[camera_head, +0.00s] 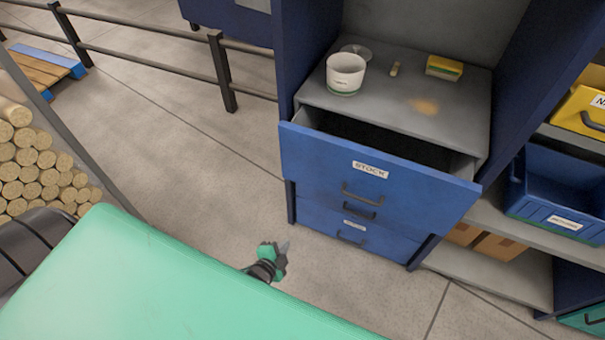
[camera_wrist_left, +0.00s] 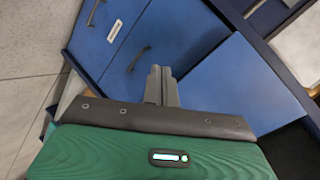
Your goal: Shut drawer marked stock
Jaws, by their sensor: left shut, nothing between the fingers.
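The drawer marked STOCK (camera_head: 330,165) is the top drawer of a blue cabinet in the head view. It stands pulled out, with its dark inside showing behind the front and a dark bar handle (camera_head: 362,192) under the label. My left gripper (camera_head: 284,246) is below and left of the drawer front, apart from it, over the floor in the picture. Its fingers are shut and empty. In the left wrist view the shut fingers (camera_wrist_left: 160,85) point towards blue cabinet fronts with dark handles; the label there is unreadable. My right gripper is not in view.
A lower blue drawer (camera_head: 315,217) looks shut. A white cup (camera_head: 345,73) and a yellow block (camera_head: 444,67) stand on the grey top (camera_head: 395,110). Shelves with a blue bin (camera_head: 560,195) are at right. A dark railing (camera_head: 150,42) runs behind. Floor left of the cabinet is clear.

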